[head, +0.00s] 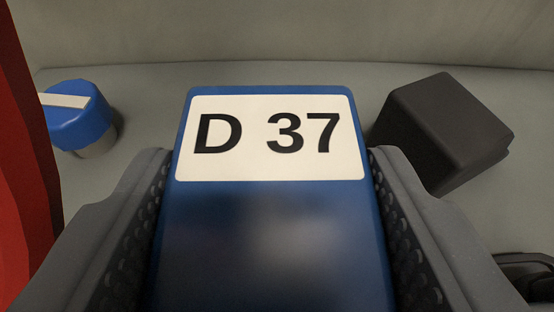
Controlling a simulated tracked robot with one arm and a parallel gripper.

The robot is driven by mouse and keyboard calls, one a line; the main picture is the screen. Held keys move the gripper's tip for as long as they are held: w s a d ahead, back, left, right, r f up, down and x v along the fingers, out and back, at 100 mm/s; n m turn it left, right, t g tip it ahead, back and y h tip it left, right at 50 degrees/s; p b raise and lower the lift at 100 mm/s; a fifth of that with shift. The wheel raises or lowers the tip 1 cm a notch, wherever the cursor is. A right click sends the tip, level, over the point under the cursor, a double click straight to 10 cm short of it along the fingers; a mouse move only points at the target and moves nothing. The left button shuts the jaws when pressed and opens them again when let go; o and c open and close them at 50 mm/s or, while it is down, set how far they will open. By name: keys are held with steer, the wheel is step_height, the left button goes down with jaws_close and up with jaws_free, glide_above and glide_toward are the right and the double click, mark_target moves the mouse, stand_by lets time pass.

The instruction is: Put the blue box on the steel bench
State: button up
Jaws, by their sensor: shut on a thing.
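The blue box (270,225) carries a white label reading "D 37" and fills the middle of the head view. My gripper (268,170) is shut on it, with one textured grey finger against its left side and one against its right side. The box's underside is hidden, so I cannot tell whether it touches the surface below. I cannot identify the steel bench for sure; a plain grey surface (335,76) lies beyond the box.
A blue-capped knob-like object (78,117) with a white stripe stands at the left. A black box (445,130) sits close to the right of my gripper. A red upright part (25,170) edges the far left. A dark object (528,272) shows at lower right. A pale wall (300,30) rises behind.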

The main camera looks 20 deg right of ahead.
mark_target(271, 251)
steer(key=shift+w+d+f, duration=0.1)
steer(key=shift+w+f, duration=0.05)
steer(key=shift+f, duration=1.65)
steer(key=o, duration=1.1)
steer(key=shift+c, duration=0.2)
steer(key=shift+r, duration=0.1)
steer(key=shift+s+a+r, duration=0.2)
steer(key=shift+s+r, duration=0.1)
steer(key=shift+s, duration=0.25)
steer(key=v, duration=1)
steer(key=shift+s+a, duration=0.1)
steer(key=shift+s, duration=0.3)
